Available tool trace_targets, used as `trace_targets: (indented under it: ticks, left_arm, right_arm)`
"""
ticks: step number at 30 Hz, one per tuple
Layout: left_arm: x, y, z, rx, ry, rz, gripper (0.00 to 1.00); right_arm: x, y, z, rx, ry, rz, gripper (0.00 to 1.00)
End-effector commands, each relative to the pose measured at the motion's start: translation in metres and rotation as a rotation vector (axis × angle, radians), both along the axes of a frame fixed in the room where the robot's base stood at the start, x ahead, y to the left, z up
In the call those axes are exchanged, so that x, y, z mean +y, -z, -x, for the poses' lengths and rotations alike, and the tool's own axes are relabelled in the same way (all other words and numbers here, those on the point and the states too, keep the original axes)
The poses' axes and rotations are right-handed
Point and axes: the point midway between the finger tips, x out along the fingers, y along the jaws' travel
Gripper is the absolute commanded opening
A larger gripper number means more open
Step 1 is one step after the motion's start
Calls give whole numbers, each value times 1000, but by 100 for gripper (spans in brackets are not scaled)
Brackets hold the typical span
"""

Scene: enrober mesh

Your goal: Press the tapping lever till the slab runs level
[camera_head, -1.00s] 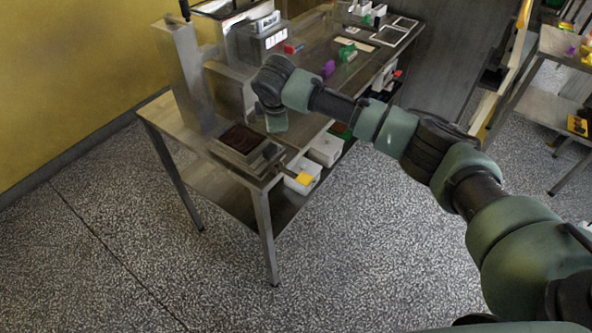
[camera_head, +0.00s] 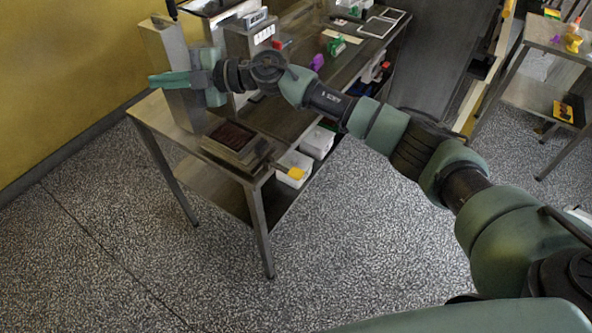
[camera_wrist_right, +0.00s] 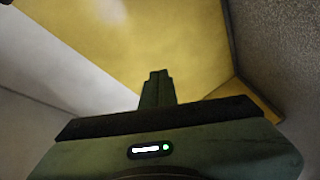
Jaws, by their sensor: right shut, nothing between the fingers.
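The dark brown slab (camera_head: 231,136) lies in a square metal mould or tray at the near left corner of the steel table. From the tray's right side a lever with a yellow end (camera_head: 296,173) sticks out past the table edge. My right gripper (camera_head: 154,80) is shut and empty, pointing left in front of the tall metal column, above and left of the slab and well apart from the lever. Its closed fingers (camera_wrist_right: 156,87) also show in the right wrist view, against the yellow wall. My left gripper is not in view.
The tall metal column (camera_head: 176,65) and a metal machine housing (camera_head: 243,45) stand at the table's back left. White bins (camera_head: 294,160) sit on the lower shelf beneath the lever. Small coloured items lie farther along the table. The speckled floor in front is clear.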

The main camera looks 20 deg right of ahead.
Motion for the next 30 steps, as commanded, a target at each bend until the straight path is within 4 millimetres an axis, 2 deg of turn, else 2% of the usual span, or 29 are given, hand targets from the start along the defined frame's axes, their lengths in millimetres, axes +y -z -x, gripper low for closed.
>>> trace_targets:
  ticks: [1, 4, 8, 12, 15, 18, 22, 25, 30]
  left_arm:
    - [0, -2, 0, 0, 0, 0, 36]
    - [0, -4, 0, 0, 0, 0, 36]
    - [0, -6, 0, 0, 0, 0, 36]
    - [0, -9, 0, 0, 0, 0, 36]
    - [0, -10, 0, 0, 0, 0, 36]
    - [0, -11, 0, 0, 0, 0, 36]
    - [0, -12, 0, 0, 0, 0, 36]
    - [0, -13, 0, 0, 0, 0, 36]
    - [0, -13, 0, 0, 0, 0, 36]
  right_arm:
    - [1, 20, 13, 50, -53, 79, 0]
    - [-9, 65, 34, 168, -121, 254, 0]
    - [-39, 118, 53, 336, -125, 492, 0]
    - [-90, 164, 65, 521, -37, 744, 0]
    - [-133, 186, 71, 646, 75, 905, 0]
    - [-173, 198, 76, 750, 206, 1037, 0]
    - [-213, 203, 82, 846, 362, 1154, 0]
    - [-232, 203, 85, 890, 446, 1205, 0]
    - [-243, 202, 87, 915, 501, 1235, 0]
